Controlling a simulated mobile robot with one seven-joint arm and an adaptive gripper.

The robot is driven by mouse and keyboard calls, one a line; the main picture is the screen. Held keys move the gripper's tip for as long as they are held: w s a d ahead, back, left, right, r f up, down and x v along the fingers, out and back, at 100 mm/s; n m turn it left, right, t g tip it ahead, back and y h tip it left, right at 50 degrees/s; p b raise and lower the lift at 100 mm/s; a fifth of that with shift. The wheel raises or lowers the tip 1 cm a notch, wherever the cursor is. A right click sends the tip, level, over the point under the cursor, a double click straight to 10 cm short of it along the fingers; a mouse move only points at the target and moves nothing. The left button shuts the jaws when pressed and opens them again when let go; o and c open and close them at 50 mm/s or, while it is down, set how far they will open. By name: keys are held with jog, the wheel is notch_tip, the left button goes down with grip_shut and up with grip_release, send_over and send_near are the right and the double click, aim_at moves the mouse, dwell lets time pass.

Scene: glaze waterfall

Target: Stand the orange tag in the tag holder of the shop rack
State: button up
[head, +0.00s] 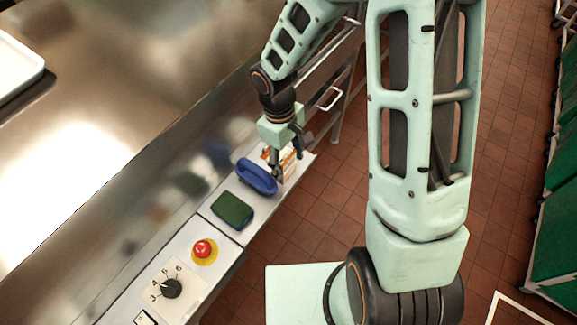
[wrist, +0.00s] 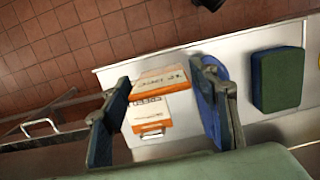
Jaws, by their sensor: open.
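An orange-and-white item with dark print (wrist: 160,80) lies on the narrow pale ledge in the wrist view, with a second orange-edged white part (wrist: 148,114) against it. I cannot tell whether these are one thing or which is the orange tag. In the head view the item (head: 289,162) is partly hidden by my gripper (head: 288,165). My gripper is open above the item. In the wrist view its two dark fingers (wrist: 162,90) appear on either side of it. I cannot make out the tag holder.
A blue oval dish (head: 257,177) stands right beside my gripper. A green pad (head: 232,211), a red button (head: 203,249) and a black dial (head: 171,288) sit further along the ledge. A rack with green panels (head: 556,200) stands at right across clear tiled floor.

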aim_at(289, 159)
jog(key=shift+f, duration=0.1)
jog(key=c, duration=1)
jog(key=shift+o, duration=0.2)
jog(key=shift+r+p, duration=0.75)
jog(key=shift+r, duration=0.15)
notch_tip(289, 159, up, 2)
jog(key=shift+s+r+p, duration=0.15)
jog(key=shift+r+p, duration=0.05)
jog(key=shift+p, duration=0.7)
jog(key=s+d+r+p, duration=0.1)
jog(key=s+r+p, duration=0.1)
jog(key=s+r, duration=0.6)
jog(key=s, duration=0.5)
jog(key=shift+s+d+r, duration=0.3)
jog(key=shift+d+r, duration=0.05)
jog(key=shift+d, duration=0.05)
